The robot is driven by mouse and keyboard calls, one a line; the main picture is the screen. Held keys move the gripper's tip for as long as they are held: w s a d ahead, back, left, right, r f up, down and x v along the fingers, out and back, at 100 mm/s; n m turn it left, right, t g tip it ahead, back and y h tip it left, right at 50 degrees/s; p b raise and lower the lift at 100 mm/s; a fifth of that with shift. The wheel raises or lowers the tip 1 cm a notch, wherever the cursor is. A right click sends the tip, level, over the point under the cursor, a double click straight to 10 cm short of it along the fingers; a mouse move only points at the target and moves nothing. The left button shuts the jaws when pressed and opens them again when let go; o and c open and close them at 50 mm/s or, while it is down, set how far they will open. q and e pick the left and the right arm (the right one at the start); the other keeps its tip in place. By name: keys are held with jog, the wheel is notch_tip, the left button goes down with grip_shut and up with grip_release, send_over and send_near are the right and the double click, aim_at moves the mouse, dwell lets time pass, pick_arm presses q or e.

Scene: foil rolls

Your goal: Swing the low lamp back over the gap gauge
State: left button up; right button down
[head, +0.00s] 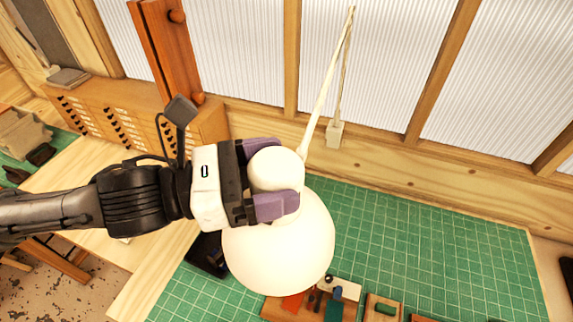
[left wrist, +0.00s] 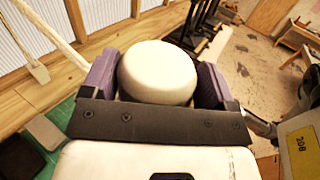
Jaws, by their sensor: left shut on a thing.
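The low lamp (head: 280,252) is cream, with a round cap on top of a wide domed shade and a thin arm running up to a bracket on the back wall. My left gripper (head: 275,177) comes in from the left with its purple pads shut on the two sides of the cap. In the left wrist view the cap (left wrist: 157,72) sits between both pads. The shade hangs over the green mat and hides part of it. I cannot tell which thing is the gap gauge; small tools partly show below the shade. My right gripper is not in view.
A wooden holder (head: 268,308) with small tools stands at the front of the green mat (head: 430,240). A black object (head: 205,256) lies left of the shade. A wooden drawer cabinet (head: 140,125) stands at the back left. The mat's right side is largely clear.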

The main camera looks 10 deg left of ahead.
pick_arm(q)
jog(key=shift+w+a+f+t, duration=0.1)
jog(key=shift+w+a+t, duration=0.25)
jog(key=shift+w, duration=0.1)
jog(key=o, duration=1.1)
jog(key=shift+a, duration=0.2)
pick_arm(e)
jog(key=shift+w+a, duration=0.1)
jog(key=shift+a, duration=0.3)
pick_arm(q)
jog(key=shift+o, duration=0.2)
jog(key=shift+s+a+r+p, duration=0.2)
jog(key=shift+a+p, duration=0.1)
jog(key=shift+p, duration=0.05)
jog(key=v, duration=1.2)
jog(key=shift+s+a+p, duration=0.25)
jog(key=shift+a+p, duration=0.1)
jog(key=shift+p, duration=0.05)
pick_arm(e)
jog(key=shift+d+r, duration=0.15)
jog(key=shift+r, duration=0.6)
pick_arm(q)
jog(key=shift+a, duration=0.1)
